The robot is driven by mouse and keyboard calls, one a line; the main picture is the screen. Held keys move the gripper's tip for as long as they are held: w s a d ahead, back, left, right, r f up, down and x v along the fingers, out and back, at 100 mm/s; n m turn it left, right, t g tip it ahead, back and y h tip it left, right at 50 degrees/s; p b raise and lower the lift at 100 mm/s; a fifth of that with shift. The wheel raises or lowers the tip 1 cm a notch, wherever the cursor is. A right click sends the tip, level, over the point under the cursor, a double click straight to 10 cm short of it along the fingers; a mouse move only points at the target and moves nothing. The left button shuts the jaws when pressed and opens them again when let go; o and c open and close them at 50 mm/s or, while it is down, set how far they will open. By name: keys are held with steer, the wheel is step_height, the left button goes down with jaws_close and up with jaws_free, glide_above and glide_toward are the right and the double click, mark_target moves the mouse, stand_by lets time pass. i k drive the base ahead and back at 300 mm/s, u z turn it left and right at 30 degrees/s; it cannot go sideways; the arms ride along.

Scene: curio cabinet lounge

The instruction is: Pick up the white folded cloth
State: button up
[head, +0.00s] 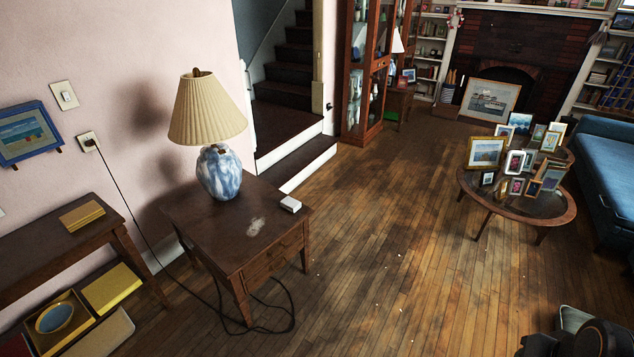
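A small white block-like thing (290,204), which looks like the white folded cloth, lies near the right corner of a dark wooden side table (205,230). It is too small for me to make out folds. A pale whitish patch (256,226) is on the tabletop to its left; I cannot tell if it is a mark or a thin item. My gripper's fingers are not seen. A dark rounded shape at the bottom right corner may be part of my arm, far from the side table.
A lamp (207,110) with a blue-white base stands on the side table. Its cord loops on the floor below. A lower shelf table (60,235) is at left. An oval table (540,203) with several frames and a blue sofa (598,160) are at right. The middle floor is mostly clear.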

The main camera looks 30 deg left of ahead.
mark_target(291, 204)
steer(key=u, duration=0.45)
steer(key=i, duration=1.8)
steer(key=u, duration=1.7)
steer(key=i, duration=1.3)
steer(key=u, duration=0.7)
